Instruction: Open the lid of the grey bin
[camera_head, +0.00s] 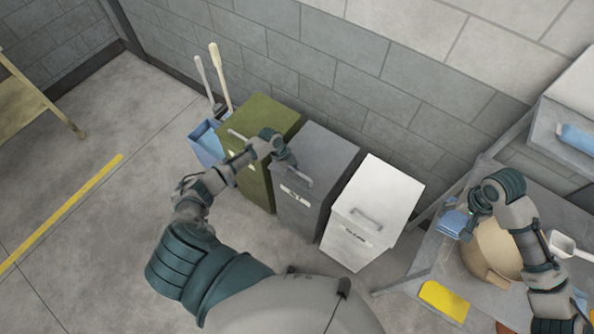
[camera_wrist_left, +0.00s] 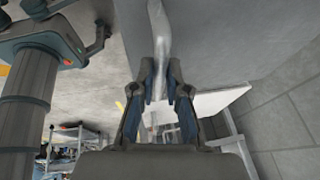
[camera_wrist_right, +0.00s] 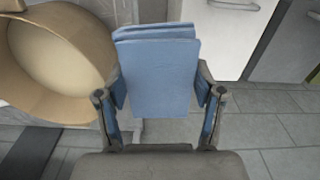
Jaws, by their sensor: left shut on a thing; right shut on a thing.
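The grey bin (camera_head: 326,158) stands against the wall between a green bin and a white bin, and its lid looks closed. My left gripper (camera_head: 291,166) is at the front of its lid, shut on the lid handle (camera_head: 304,180). In the left wrist view the handle (camera_wrist_left: 159,45) runs as a pale bar between the fingertips (camera_wrist_left: 160,82). My right gripper (camera_head: 468,228) is over the table at the right, shut on a folded blue cloth (camera_wrist_right: 157,75). The cloth also shows in the head view (camera_head: 453,222).
The green bin (camera_head: 262,115) and white bin (camera_head: 378,195) stand close on either side. A blue container (camera_head: 206,145) with long handles is at the far left. The table (camera_head: 420,268) holds a tan round container (camera_head: 492,250) and a yellow cloth (camera_head: 444,300). The left floor is mostly clear.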

